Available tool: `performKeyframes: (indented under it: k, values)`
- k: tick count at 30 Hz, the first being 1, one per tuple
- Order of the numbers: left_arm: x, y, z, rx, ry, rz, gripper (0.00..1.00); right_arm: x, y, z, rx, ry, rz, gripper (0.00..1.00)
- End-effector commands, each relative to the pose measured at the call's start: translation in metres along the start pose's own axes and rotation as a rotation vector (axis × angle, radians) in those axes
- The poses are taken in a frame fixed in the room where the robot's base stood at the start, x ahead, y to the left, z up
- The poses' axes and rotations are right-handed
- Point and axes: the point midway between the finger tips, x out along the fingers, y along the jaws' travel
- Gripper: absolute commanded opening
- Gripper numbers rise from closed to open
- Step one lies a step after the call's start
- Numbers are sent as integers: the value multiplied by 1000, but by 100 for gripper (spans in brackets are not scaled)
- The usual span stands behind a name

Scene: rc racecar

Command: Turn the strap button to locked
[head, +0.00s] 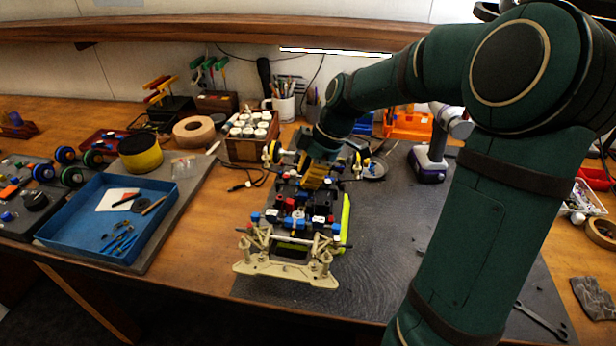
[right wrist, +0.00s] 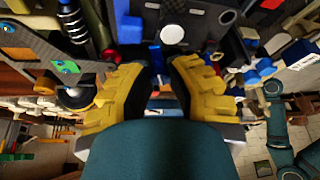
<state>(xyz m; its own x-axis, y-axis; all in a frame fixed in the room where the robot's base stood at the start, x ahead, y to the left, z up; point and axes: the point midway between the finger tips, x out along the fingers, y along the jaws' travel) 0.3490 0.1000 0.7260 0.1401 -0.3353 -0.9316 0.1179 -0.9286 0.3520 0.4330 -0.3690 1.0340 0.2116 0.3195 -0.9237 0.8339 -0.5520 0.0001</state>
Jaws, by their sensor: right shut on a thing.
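The RC racecar chassis (head: 296,215) sits on the dark mat, its tan front end (head: 285,268) facing me. My right gripper (head: 314,178) reaches down over the rear half of the car, its yellow fingers among the parts. In the right wrist view, the two yellow fingers (right wrist: 158,68) are close together around a small blue part (right wrist: 156,52), apparently the strap button. The fingers hide most of it, and I cannot read whether it is at locked. My left gripper is not in view.
A blue tray (head: 66,222) with small tools lies at the left. A wooden box of white-capped jars (head: 249,132) and a tape roll (head: 194,131) stand behind. A purple drill (head: 430,165) stands to the right. The dark mat (head: 390,225) is clear right of the car.

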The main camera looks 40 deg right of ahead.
Motion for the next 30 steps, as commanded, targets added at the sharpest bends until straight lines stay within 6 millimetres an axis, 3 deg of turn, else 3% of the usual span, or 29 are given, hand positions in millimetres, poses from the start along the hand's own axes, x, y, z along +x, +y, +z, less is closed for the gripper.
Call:
performKeyframes:
  k: [12, 27, 28, 30]
  values:
    - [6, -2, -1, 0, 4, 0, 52, 0, 0, 0, 168, -1, 71, 0]
    - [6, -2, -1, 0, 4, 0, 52, 0, -1, 0, 186, -1, 77, 0]
    - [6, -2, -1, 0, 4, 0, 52, 0, -1, 0, 186, -1, 77, 30]
    - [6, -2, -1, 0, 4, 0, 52, 0, -1, 0, 186, -1, 77, 52]
